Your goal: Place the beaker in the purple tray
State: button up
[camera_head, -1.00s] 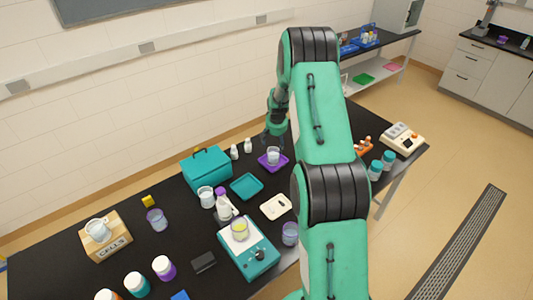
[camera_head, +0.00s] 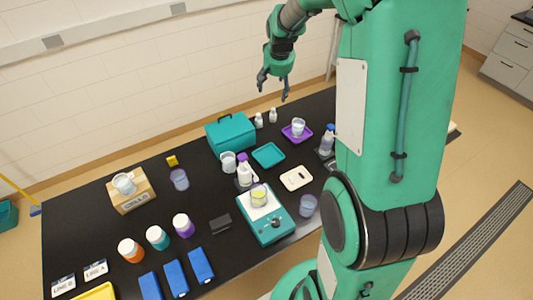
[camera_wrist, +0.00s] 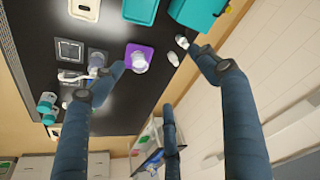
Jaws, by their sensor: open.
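The purple tray (camera_head: 297,133) lies flat toward the back right of the black bench in the head view. A clear beaker (camera_head: 298,126) stands upright in it. In the wrist view the purple tray (camera_wrist: 129,52) and the beaker (camera_wrist: 140,62) show near the upper middle, beyond my fingers. My gripper (camera_head: 273,92) is open and empty, raised above the back of the bench, apart from the tray and beaker.
A teal tray (camera_head: 268,155) and a teal case (camera_head: 231,133) are left of the purple tray. Two small white bottles (camera_head: 259,120) stand behind it. A spray bottle (camera_head: 328,140) stands to its right. Several other beakers, a scale (camera_head: 265,222) and jars fill the front.

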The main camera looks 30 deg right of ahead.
jog(key=s+a+r+n+t, duration=0.1)
jog(key=s+a+r+n, duration=0.1)
jog(key=s+a+r, duration=1.35)
jog(key=s+a+n, duration=0.1)
jog(key=s+a, duration=0.2)
jog(key=s, duration=0.4)
jog(key=s+a+n+y, duration=0.1)
jog(key=s+a, duration=0.3)
jog(key=s, duration=0.3)
jog(key=s+a+n+t, duration=0.1)
jog(key=s+a, duration=0.2)
jog(key=s, duration=0.5)
jog(key=shift+a+f, duration=0.2)
jog(key=shift+s, duration=0.1)
notch_tip(320, 180, down, 15)
jog(key=b, duration=1.5)
jog(key=shift+f, duration=0.2)
